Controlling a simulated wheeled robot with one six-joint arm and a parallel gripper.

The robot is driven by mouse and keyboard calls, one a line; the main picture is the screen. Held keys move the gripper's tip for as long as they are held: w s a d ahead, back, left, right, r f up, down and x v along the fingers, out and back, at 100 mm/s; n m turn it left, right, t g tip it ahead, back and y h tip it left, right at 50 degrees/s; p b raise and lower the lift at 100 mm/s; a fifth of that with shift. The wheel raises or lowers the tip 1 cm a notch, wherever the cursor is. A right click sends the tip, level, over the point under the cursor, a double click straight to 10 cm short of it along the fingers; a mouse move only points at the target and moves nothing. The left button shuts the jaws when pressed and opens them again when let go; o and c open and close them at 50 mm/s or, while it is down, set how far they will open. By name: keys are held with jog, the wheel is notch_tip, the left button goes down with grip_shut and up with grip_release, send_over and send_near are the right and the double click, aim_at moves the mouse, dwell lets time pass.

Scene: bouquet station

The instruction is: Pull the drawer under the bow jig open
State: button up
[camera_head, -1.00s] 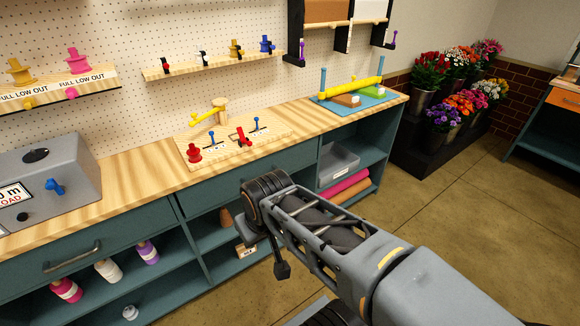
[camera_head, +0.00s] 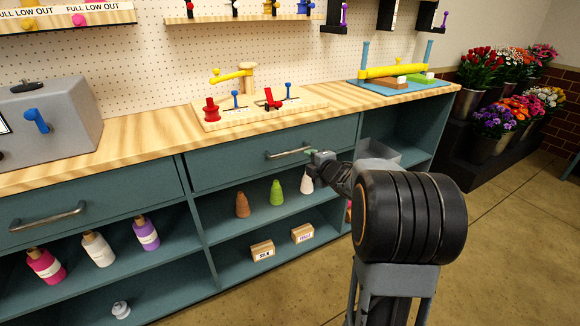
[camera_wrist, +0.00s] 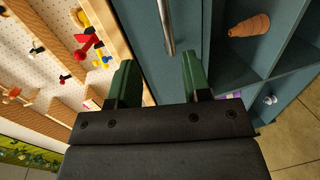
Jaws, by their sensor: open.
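The bow jig (camera_head: 255,112) is a wooden board with a red spool, blue pegs and a red clamp on the counter. Below it is a teal drawer (camera_head: 230,166), its front flush with the cabinet, with a metal bar handle (camera_head: 290,153). My gripper (camera_head: 311,152) is at the right end of the handle in the head view. In the wrist view my open gripper (camera_wrist: 160,70) has its green fingers apart, and the handle (camera_wrist: 167,28) lies ahead, in line with the gap between them. Whether any finger touches the handle I cannot tell.
A second drawer with a handle (camera_head: 48,216) is at the left. Open shelves below hold bottles, cones (camera_head: 277,192) and small boxes (camera_head: 262,250). A grey bin (camera_head: 378,152) sits on a shelf at the right. The floor at the lower right is clear.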

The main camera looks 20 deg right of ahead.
aim_at(292, 153)
jog(key=shift+n+y, duration=0.4)
jog(key=shift+y, duration=0.1)
jog(key=x, duration=0.4)
jog(key=b+x, duration=0.1)
jog(key=x, duration=0.9)
jog(key=shift+d+f+b, duration=0.1)
jog(key=shift+f+b, duration=0.2)
jog(key=shift+f, duration=0.05)
jog(key=shift+c, duration=0.2)
grip_shut()
